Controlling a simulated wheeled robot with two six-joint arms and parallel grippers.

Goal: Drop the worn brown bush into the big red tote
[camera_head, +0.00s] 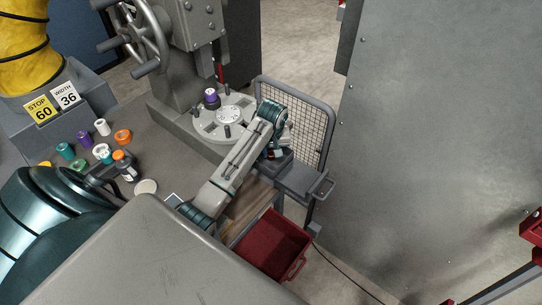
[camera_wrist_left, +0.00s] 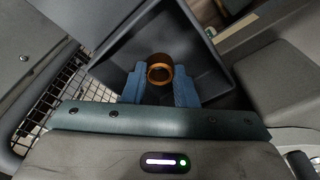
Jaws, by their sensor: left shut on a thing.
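The worn brown bush (camera_wrist_left: 159,70) is a short copper-brown ring in the left wrist view. My left gripper (camera_wrist_left: 160,84) is shut on it, with a blue finger on each side. In the head view my left gripper (camera_head: 275,152) points down over a dark grey bin (camera_head: 289,168) beside the machine table, and I cannot make out the bush there. The wrist view shows the bush against the inside of this dark bin (camera_wrist_left: 122,52). The big red tote (camera_head: 270,248) stands lower down, nearer to me, and its visible inside looks empty. My right gripper is out of view.
A wire mesh guard (camera_head: 305,118) stands close behind the dark bin. The machine's round plate (camera_head: 229,116) is left of my gripper. A large grey panel (camera_head: 440,130) fills the right.

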